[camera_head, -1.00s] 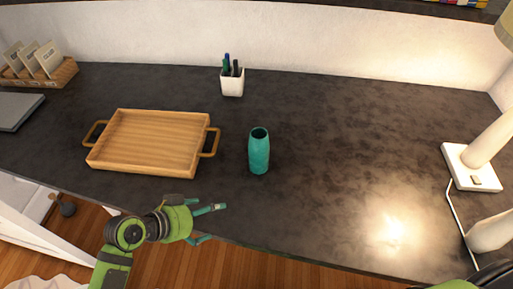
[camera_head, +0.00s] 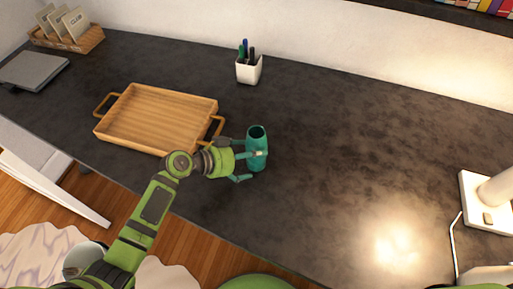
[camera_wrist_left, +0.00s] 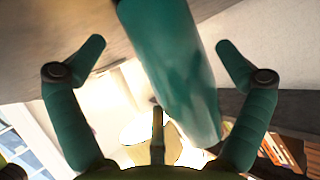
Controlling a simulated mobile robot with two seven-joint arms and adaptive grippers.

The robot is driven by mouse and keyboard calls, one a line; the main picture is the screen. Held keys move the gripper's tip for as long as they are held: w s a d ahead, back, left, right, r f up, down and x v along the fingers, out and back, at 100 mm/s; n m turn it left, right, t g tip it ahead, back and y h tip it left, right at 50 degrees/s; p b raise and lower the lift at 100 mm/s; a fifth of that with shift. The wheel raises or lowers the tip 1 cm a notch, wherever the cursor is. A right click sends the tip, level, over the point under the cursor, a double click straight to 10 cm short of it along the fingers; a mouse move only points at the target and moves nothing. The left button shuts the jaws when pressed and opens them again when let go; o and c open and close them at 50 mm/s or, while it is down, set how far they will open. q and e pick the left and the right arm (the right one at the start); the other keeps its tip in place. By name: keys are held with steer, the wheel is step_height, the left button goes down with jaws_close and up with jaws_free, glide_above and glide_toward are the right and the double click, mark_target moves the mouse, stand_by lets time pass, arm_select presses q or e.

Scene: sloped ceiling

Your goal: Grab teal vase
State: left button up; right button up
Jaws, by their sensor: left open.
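The teal vase (camera_head: 257,138) stands upright on the dark countertop (camera_head: 330,150), right of the wooden tray. My left gripper (camera_head: 249,165) is at the vase, reaching in from the left with its fingers on either side of it. In the left wrist view the vase (camera_wrist_left: 172,70) fills the middle between the two open fingers of my left gripper (camera_wrist_left: 160,58), with gaps visible on both sides and the vase nearer the right finger. Whether a finger touches it is not clear. My right gripper is not in view.
A wooden tray (camera_head: 160,118) with handles lies left of the vase, close to my left wrist. A white pen cup (camera_head: 249,70) stands behind. A lamp base (camera_head: 488,205) and its cord are at the far right. The counter right of the vase is clear.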

arm_select(q)
steer(key=x, duration=0.2)
steer(key=shift+w+d, duration=0.1)
steer(key=shift+d, duration=0.15)
steer(key=shift+w+d+f, duration=0.15)
steer(key=shift+d+f, duration=0.05)
steer(key=c, duration=1.2)
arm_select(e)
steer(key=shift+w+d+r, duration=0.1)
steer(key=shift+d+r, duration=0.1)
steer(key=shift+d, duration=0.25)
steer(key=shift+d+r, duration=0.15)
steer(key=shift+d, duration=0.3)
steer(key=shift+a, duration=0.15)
